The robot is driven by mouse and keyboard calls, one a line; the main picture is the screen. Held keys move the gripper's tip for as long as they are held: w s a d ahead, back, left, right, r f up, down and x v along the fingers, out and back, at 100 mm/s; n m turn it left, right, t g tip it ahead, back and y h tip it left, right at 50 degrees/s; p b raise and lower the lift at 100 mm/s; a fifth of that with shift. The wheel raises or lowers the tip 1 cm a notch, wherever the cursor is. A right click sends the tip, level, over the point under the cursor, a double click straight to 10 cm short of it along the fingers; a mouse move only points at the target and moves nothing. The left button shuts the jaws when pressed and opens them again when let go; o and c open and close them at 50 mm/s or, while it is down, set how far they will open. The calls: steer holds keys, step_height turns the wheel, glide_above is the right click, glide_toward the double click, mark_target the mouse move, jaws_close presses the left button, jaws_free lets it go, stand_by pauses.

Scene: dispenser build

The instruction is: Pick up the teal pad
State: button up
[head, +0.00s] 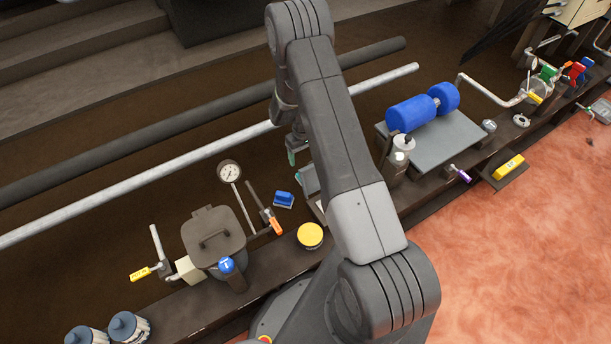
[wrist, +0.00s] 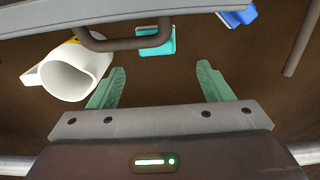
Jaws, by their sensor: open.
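The teal pad (wrist: 157,50) shows at the top middle of the wrist view, partly covered by a dark bar-shaped handle. I cannot make it out clearly in the head view, where my arm hides part of the bench. My gripper (wrist: 160,80) is open and empty, with its two green fingers spread apart. The pad lies ahead of the fingertips and between their lines, apart from them. In the head view my gripper (head: 291,157) is mostly hidden behind my arm.
The dark handle (wrist: 115,43) crosses in front of the pad. A white cup-like piece (wrist: 72,75) is close to the left finger. A blue block (wrist: 242,14) is at upper right. In the head view a yellow-topped can (head: 310,236) and a lidded pot (head: 213,235) stand on the bench.

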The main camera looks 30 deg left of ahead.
steer(key=shift+w+d+f+b, duration=0.1)
steer(key=shift+w+f+b, duration=0.1)
steer(key=shift+f, duration=1.55)
steer(key=shift+w+d+f+b, duration=0.1)
steer(key=shift+f+b, duration=0.1)
steer(key=shift+f, duration=1.5)
steer(key=c, duration=1.3)
steer(key=shift+c, duration=0.2)
step_height(320, 180, up, 18)
steer(key=p, duration=0.2)
